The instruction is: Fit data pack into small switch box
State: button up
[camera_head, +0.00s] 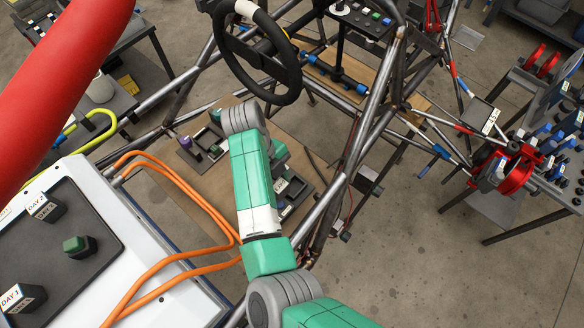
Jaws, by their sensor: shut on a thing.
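My arm reaches from the bottom up into the chassis, with its green wrist (280,151) bent down over the floor panel. My gripper's fingers are mostly hidden by the arm and wrist, and I cannot make out what is between them. Dark open trays with small blocks lie on the chassis floor, one left of the arm (199,151) and one right of it, under the wrist (297,189). I cannot tell which is the small switch box. I cannot pick out the data pack. Small dark blocks labelled DAY sit on the white-edged panel (88,175) at left.
The steering wheel (223,40) and metal chassis tubes (362,120) surround the arm closely. Orange hoses (185,190) curve from the left panel towards the arm. A tool table (540,190) stands at right. Bare concrete floor (430,270) lies at lower right.

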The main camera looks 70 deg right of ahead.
jog(key=s+d+b, duration=0.2)
jog(key=d, duration=0.4)
jog(key=b, duration=0.2)
send_over(292, 187)
jog(key=shift+f, duration=3.55)
jog(key=shift+f, duration=0.2)
jog(key=o, duration=1)
jog(key=shift+r, duration=0.1)
jog(key=shift+r, duration=0.1)
